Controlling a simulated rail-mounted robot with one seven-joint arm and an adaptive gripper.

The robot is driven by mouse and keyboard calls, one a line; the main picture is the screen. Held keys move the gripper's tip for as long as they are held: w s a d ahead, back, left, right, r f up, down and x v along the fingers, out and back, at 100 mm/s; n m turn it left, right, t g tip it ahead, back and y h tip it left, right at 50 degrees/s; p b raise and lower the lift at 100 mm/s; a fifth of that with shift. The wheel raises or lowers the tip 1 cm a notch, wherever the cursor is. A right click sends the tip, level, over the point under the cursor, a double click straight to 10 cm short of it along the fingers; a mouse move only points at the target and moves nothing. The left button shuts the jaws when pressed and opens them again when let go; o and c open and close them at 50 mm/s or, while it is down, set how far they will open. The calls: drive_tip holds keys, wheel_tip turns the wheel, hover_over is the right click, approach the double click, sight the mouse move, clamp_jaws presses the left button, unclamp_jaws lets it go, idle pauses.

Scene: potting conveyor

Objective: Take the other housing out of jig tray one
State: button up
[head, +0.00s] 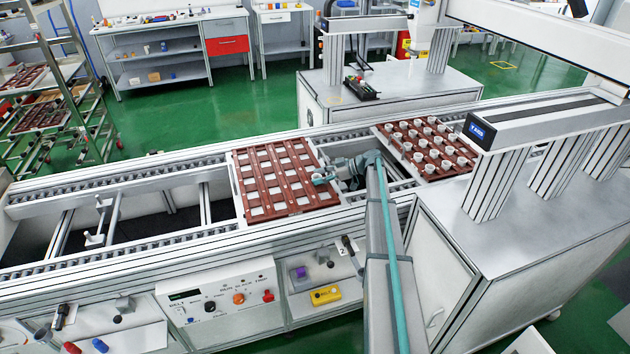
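A reddish-brown jig tray (247,206) lies on the conveyor in the middle of the head view. Its pockets look mostly empty, with pale squares showing through. My gripper (320,181) is low over this tray's right edge, reaching in from the right. A small whitish thing (318,176), perhaps a housing, shows at the fingertips. It is too small to tell whether the fingers hold it or are just around it. A second brown tray (383,130) farther right on the conveyor carries many white cup-shaped housings (420,144). I cannot read which tray is number one.
The conveyor rails (120,178) run left to right, with an open gap left of the middle tray. A grey cabinet (500,245) with a gantry post (490,185) stands at the right, close to my arm. A control panel (218,300) is on the conveyor's front.

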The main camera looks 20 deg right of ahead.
drive_tip(key=c, duration=0.5)
drive_tip(key=shift+c, duration=0.2)
drive_tip(key=shift+r, duration=0.15)
